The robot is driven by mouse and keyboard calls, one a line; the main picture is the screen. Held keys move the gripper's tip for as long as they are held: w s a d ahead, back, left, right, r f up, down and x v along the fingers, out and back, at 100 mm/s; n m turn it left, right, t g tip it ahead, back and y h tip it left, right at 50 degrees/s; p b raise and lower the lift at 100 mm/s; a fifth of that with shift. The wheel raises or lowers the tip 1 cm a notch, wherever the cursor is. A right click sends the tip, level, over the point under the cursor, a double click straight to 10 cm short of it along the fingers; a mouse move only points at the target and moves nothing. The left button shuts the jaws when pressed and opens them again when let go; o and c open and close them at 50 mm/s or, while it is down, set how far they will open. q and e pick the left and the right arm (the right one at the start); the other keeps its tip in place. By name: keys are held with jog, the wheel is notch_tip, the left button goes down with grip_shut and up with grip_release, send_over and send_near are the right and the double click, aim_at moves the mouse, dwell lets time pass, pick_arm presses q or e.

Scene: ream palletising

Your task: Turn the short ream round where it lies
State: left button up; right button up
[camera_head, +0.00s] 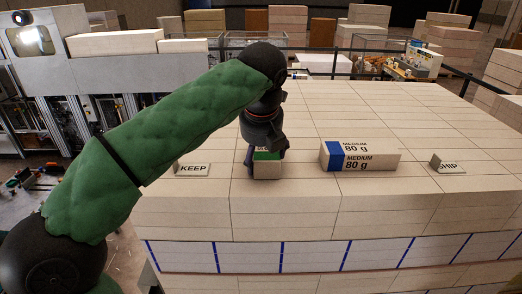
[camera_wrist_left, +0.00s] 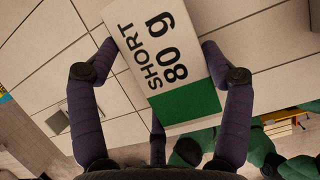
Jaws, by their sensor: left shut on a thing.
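The short ream (camera_head: 267,171) is a small cream block with a green band, on top of the large stack near its front edge. In the left wrist view the ream (camera_wrist_left: 150,42) shows "SHORT 80 g" and its green end, and it sits at an angle to the seams below. My left gripper (camera_head: 265,152) comes down on it from above, its fingers shut on the ream's two opposite sides. The gripper hides much of the ream in the head view. I cannot tell whether the ream touches the stack. My right gripper is not in view.
The medium ream (camera_head: 372,156) with a blue band lies to the right on the stack top (camera_head: 300,110). A KEEP sign (camera_head: 192,169) stands to the left and a second sign (camera_head: 447,164), partly legible, at the far right. The stack top behind is clear.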

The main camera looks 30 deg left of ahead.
pick_arm(q)
jog(key=n+p, duration=0.1)
jog(key=n, duration=0.1)
jog(key=n+p, duration=0.1)
jog(key=shift+s+d+r+g+y+p, duration=0.1)
jog(key=shift+d+r+g+y+p, duration=0.2)
jog(key=shift+g+y, duration=0.1)
jog(key=shift+d+f+n+g+y+p, duration=0.15)
jog(key=shift+n+g+y+p, duration=0.2)
jog(key=shift+n+p, duration=0.7)
jog(key=shift+f+n, duration=0.1)
jog(key=shift+n, duration=0.35)
jog(key=shift+n+g, duration=0.25)
jog(key=shift+n, duration=0.15)
jog(key=n, duration=0.1)
jog(key=n+g, duration=0.1)
jog(key=n, duration=0.3)
jog(key=shift+w+d+g+y, duration=0.25)
jog(key=shift+w+d+g, duration=0.05)
jog(key=shift+d+g, duration=0.1)
jog(key=shift+s, duration=0.1)
